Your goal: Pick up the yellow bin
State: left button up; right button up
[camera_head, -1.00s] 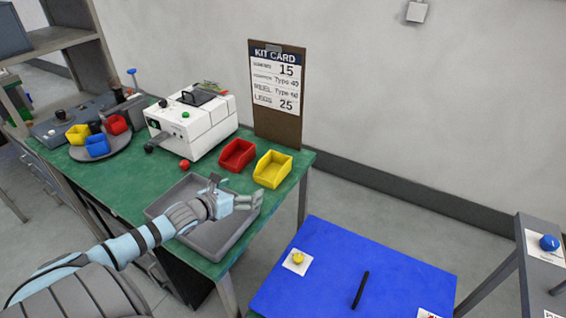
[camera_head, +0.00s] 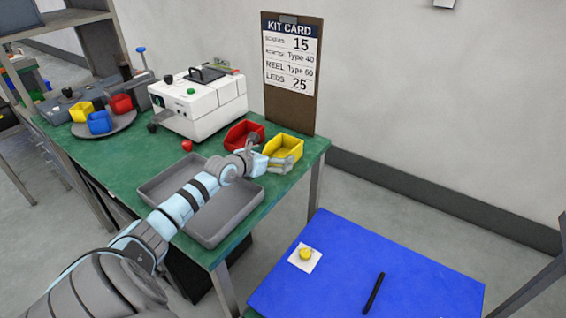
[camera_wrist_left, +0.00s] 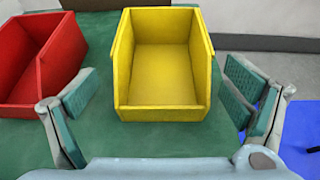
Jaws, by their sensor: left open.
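The yellow bin (camera_head: 284,148) stands upright near the right edge of the green table, beside the red bin (camera_head: 243,134). My left gripper (camera_head: 271,157) reaches in over the table at the near side of the yellow bin and hides part of its front. In the left wrist view the yellow bin (camera_wrist_left: 163,65) is empty and lies ahead, between my left gripper's (camera_wrist_left: 160,108) two spread fingers. The fingers are open and do not touch it. The left finger is close to the red bin (camera_wrist_left: 35,60). My right gripper is not in view.
A grey tray (camera_head: 158,190) lies under my left arm. A white machine (camera_head: 205,105) and a kit card board (camera_head: 291,75) stand behind. A round tray (camera_head: 104,128) holds small bins at the left. A blue surface (camera_head: 335,260) is at the lower right.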

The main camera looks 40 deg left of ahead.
aim_at(280, 153)
pick_arm(q)
jog(key=b+x, duration=0.2)
jog(key=x, duration=0.2)
jog(key=shift+d+f, duration=0.1)
jog(key=shift+f, duration=0.05)
jog(key=shift+w, duration=0.1)
jog(key=c, duration=1.3)
jog(key=shift+r, duration=0.2)
